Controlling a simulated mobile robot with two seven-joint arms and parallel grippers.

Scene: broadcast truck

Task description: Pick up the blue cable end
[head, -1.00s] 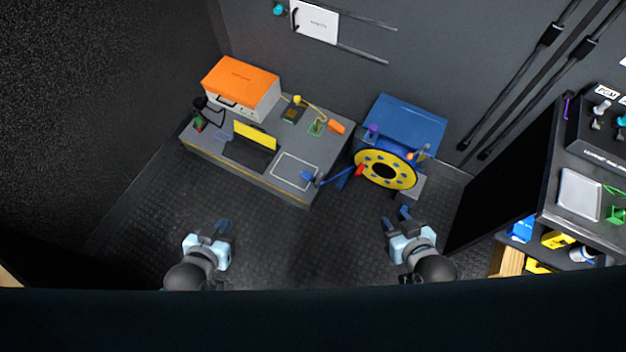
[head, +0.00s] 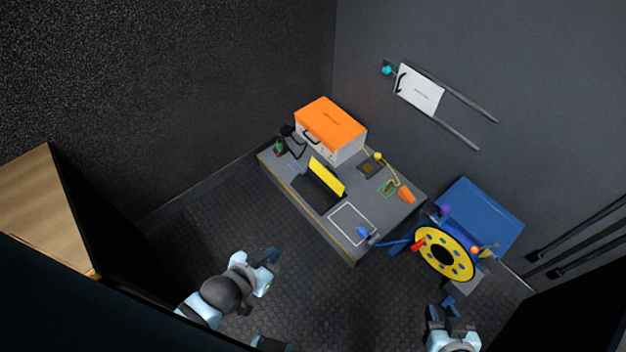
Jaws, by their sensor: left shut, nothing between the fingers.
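The blue cable end (head: 363,232) lies on the grey desk (head: 336,254) near its front right edge, beside a white-outlined rectangle. A blue cable (head: 396,242) runs from it to the yellow cable reel (head: 430,256) on the right. My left gripper (head: 272,255) is shut and empty over the floor, left of the cable end and apart from the desk. My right gripper (head: 447,302) is at the lower right, below the reel and apart from it; its fingers are too small to tell whether they are open.
On the desk are an orange-topped case (head: 331,124), a laptop with a yellow screen (head: 327,176) and an orange object (head: 406,194). A blue case (head: 482,214) stands behind the reel. Dark floor (head: 310,290) is clear in front of the desk. A wooden-faced cabinet (head: 42,205) stands at left.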

